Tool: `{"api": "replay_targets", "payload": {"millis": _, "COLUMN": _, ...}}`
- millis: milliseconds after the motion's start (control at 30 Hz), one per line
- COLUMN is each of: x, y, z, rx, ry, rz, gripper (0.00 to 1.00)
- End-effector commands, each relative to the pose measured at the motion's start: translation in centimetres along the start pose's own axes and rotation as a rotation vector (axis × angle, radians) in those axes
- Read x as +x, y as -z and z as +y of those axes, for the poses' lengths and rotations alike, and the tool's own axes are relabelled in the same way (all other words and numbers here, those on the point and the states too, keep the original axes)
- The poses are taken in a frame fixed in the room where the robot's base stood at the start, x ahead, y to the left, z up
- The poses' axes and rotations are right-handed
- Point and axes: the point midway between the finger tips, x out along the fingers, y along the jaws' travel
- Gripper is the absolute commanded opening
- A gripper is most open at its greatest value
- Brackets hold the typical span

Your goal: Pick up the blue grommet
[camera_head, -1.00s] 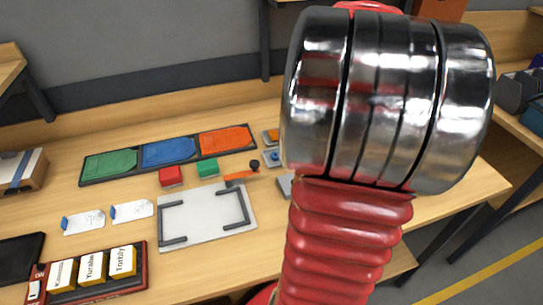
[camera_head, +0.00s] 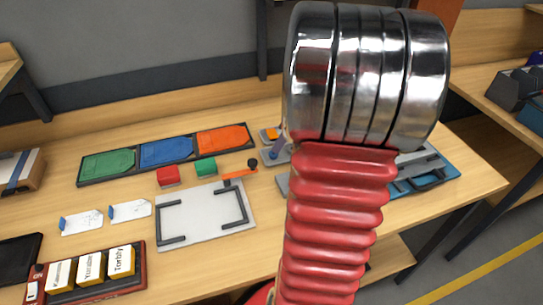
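A small blue piece (camera_head: 275,155) stands on a grey plate at the back of the bench, just left of my arm. It is too small and too close to the arm to tell whether it is the blue grommet. No other clear grommet shows. My red ribbed arm with its shiny metal joint fills the middle right of the view. My gripper is not visible, so its state and its distance from the blue piece are hidden.
Green, blue and orange panels (camera_head: 167,151) lie in a dark tray at the back. Red (camera_head: 168,176) and green (camera_head: 206,167) blocks, a white board (camera_head: 205,213), cards and a red box (camera_head: 92,274) stand nearby. A blue tray (camera_head: 440,178) is right of my arm.

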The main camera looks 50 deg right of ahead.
Motion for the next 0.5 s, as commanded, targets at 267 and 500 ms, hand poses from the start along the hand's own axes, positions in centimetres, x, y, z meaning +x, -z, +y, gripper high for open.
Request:
{"api": "replay_targets", "payload": {"millis": 267, "x": 1.6, "y": 0.1, "z": -0.1, "rx": -0.001, "ry": 0.004, "rz": -0.001, "gripper": 0.3}}
{"api": "replay_targets", "payload": {"millis": 500, "x": 4.7, "y": 0.1, "z": -0.1, "rx": 0.0, "ry": 0.003, "rz": 0.0, "gripper": 0.3}}
